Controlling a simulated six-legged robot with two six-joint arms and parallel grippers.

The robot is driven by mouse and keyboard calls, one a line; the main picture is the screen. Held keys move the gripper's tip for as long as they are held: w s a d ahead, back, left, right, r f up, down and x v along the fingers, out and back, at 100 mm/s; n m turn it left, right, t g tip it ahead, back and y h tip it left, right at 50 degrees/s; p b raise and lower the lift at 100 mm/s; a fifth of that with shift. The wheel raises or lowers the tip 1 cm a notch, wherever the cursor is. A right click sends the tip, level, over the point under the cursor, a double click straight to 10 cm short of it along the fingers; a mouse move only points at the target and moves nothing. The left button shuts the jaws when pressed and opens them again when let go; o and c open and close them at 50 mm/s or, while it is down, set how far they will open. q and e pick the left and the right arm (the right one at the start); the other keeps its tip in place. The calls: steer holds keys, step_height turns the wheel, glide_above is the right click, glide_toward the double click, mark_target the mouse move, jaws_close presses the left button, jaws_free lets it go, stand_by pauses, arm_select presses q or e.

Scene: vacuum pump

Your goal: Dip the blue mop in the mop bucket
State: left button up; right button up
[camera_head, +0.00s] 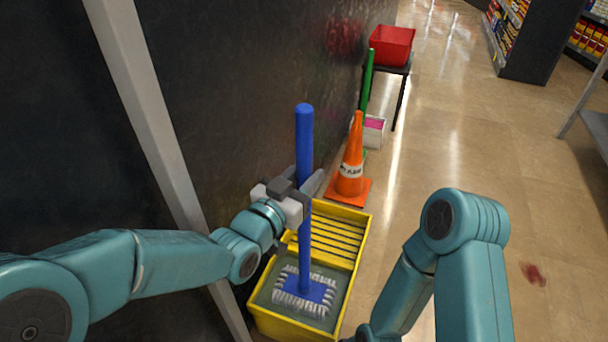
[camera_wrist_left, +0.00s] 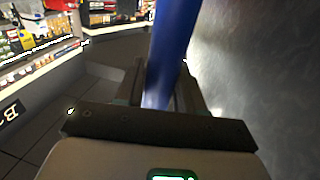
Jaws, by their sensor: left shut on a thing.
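The blue mop (camera_head: 305,140) stands about upright in the head view, its head (camera_head: 304,289) with a white fringe inside the front, water-filled part of the yellow mop bucket (camera_head: 354,222). I cannot tell how deep the mop head sits in the water. My left gripper (camera_head: 303,197) is shut on the blue handle around its middle, above the bucket. The handle also shows between the fingers in the left wrist view (camera_wrist_left: 168,55). My right arm is at the lower right of the head view; its gripper is not visible.
A dark wall stands close on the left of the bucket. Behind the bucket are an orange cone (camera_head: 351,165), a white box (camera_head: 373,132) and a red bin (camera_head: 391,45) on a small black table. The tiled floor at the right is clear, with a red stain (camera_head: 533,273).

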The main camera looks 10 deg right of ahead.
mark_target(299, 152)
arm_select(q)
steer(key=shift+r+p, duration=1.4)
steer(key=shift+r, duration=2.1)
steer(key=shift+f, duration=0.1)
step_height(299, 152, down, 6)
steer(key=b, duration=0.6)
steer(key=shift+r, duration=0.2)
steer(key=shift+f+b, duration=1)
steer(key=shift+b, duration=0.05)
stand_by(0.5)
steer(key=shift+r+p, duration=1.95)
steer(key=shift+r, duration=1.95)
